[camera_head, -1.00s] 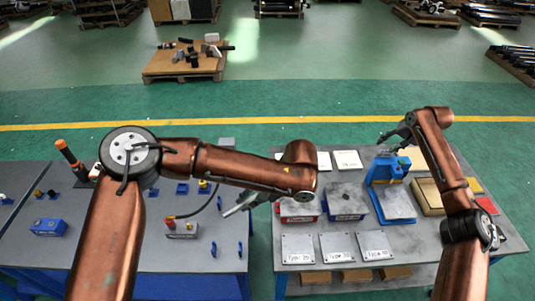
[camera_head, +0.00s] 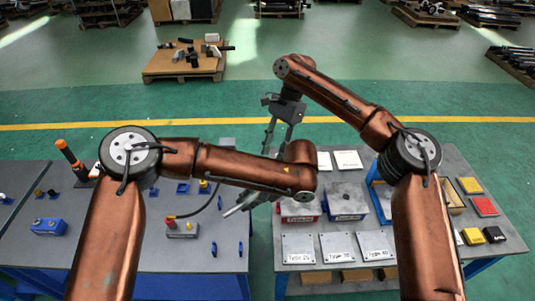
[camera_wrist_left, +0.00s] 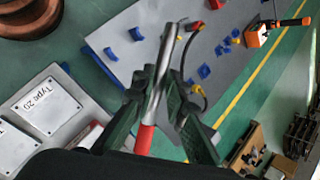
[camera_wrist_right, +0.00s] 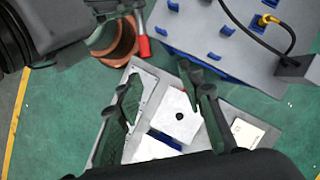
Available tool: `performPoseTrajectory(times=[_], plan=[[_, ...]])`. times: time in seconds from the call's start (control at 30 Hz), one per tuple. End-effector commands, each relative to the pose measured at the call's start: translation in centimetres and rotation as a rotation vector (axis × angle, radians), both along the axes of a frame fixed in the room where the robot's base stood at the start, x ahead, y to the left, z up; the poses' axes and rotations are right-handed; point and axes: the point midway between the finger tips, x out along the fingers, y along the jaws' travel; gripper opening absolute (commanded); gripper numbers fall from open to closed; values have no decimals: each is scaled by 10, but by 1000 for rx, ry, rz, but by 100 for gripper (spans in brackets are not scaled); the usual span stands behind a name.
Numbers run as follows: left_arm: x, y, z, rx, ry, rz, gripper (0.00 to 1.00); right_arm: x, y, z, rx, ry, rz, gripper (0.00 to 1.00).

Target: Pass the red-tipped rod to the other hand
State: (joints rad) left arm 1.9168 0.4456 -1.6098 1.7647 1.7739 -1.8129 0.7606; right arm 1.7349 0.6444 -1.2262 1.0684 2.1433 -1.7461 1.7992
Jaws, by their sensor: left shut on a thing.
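The red-tipped rod is a thin metal rod with a red end; its bare end (camera_head: 232,210) points down and left in the head view. My left gripper (camera_head: 248,200) is shut around the rod's metal part. In the left wrist view the rod (camera_wrist_left: 168,50) runs between the fingers, its red part (camera_wrist_left: 145,138) on the palm side. In the right wrist view the red end (camera_wrist_right: 143,46) sticks out below the left gripper. My right gripper (camera_head: 277,150) is open and empty, fingers pointing down, beyond and above the left one. It is apart from the rod.
The left table (camera_head: 120,250) holds blue parts, a grey-blue box (camera_head: 182,229) with a cable, and an orange-handled tool (camera_head: 70,157). The right table (camera_head: 290,265) holds type plates (camera_head: 298,248) and boxes. A green floor gap separates the tables.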

Motion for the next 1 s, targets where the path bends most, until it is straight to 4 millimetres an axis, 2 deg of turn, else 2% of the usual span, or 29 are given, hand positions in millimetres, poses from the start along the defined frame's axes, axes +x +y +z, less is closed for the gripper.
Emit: performPoseTrajectory(times=[0.1,0.27,0.37,0.8,1.0], plan=[[0,0,1,0,-2,0,0,-18,15,10,-55,51,-24,35],[0,0,0,0,-2,0,0,-28,21,8,-80,77,-39,35],[0,0,0,0,-2,0,0,-32,24,-2,-80,77,-40,35],[0,0,1,0,-2,0,0,-59,40,-72,-79,77,-39,35],[0,0,1,0,-2,0,0,-65,45,-91,-77,75,-40,35]])
